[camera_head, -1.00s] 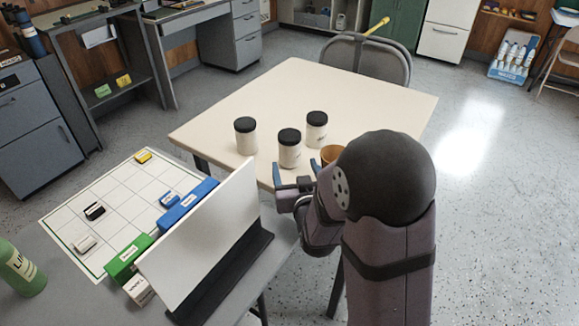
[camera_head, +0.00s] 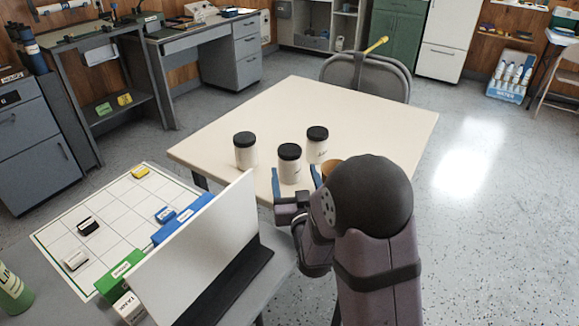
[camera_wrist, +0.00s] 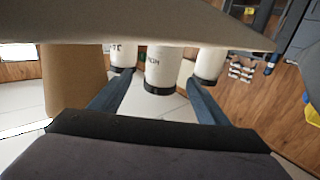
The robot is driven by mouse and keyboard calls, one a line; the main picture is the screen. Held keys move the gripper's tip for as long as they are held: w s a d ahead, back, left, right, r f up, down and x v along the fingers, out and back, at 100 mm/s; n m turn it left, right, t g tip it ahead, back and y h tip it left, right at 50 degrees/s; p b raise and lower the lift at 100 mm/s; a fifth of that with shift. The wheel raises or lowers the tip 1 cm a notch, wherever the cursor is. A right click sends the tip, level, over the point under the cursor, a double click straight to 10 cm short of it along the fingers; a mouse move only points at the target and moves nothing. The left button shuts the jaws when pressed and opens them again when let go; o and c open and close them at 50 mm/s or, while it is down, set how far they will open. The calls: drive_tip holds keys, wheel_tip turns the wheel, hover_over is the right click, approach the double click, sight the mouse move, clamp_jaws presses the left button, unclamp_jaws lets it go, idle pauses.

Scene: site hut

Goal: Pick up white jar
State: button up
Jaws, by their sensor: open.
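Three white jars with black lids stand upright on the cream table: a left jar (camera_head: 246,158), a middle jar (camera_head: 290,171) nearest my gripper, and a right jar (camera_head: 317,152). My gripper (camera_head: 295,182) is open, with its blue fingers on either side of the middle jar's near side in the head view. In the wrist view, which is upside down, the middle jar (camera_wrist: 163,66) lies between and beyond the open fingertips (camera_wrist: 158,90). The other two jars (camera_wrist: 122,57) (camera_wrist: 209,64) flank it. I cannot tell whether the fingers touch any jar.
A brown cup (camera_head: 331,165) stands right of my gripper, partly hidden by my arm; it looms large in the wrist view (camera_wrist: 72,80). A white upright panel (camera_head: 215,255) stands on the grey table at front left. The cream table's back (camera_head: 320,100) is clear.

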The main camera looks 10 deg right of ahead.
sight(291, 166)
drive_tip(key=shift+w, duration=2.6)
drive_tip(key=shift+c, duration=0.2)
drive_tip(key=shift+r, duration=0.1)
drive_tip(key=c, duration=1.3)
drive_tip(key=shift+r, duration=0.1)
wheel_tip(291, 166, up, 10)
drive_tip(key=shift+f+p, duration=0.1)
drive_tip(key=shift+p, duration=0.85)
drive_tip(key=shift+s+p, duration=0.1)
drive_tip(key=shift+p, duration=0.95)
